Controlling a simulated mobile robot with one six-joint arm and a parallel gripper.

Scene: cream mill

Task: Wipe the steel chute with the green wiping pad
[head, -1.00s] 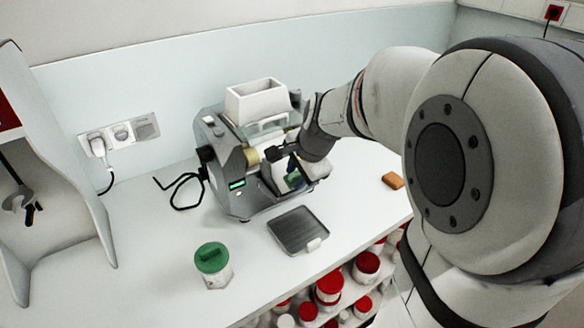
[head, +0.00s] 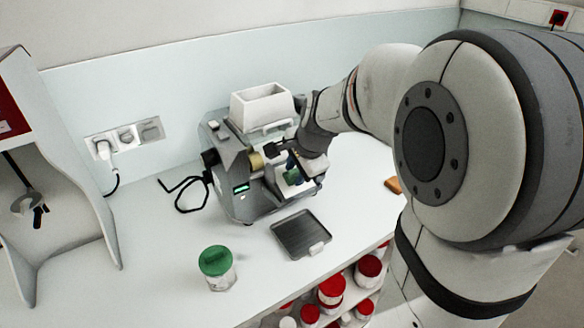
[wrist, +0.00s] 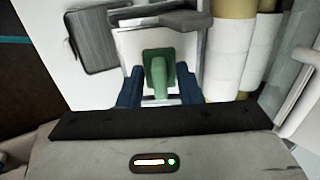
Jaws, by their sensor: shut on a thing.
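The green wiping pad (wrist: 157,62) shows in the wrist view, its green handle between the two blue fingers of my gripper (wrist: 159,88). My gripper is shut on this handle. The pad lies over the pale steel chute (wrist: 129,48) and appears to touch it; the contact edge is hidden. In the head view, the pad (head: 291,176) is a small green patch below my gripper (head: 290,163), at the front of the mill. My gripper and the pad hide much of the chute there.
The grey mill (head: 236,205) with a white hopper (head: 262,106) stands against the wall. A dark tray (head: 300,236) lies in front. A green-lidded jar (head: 217,268) stands front left. Cream and tan rollers (wrist: 229,55) are close to my gripper's right.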

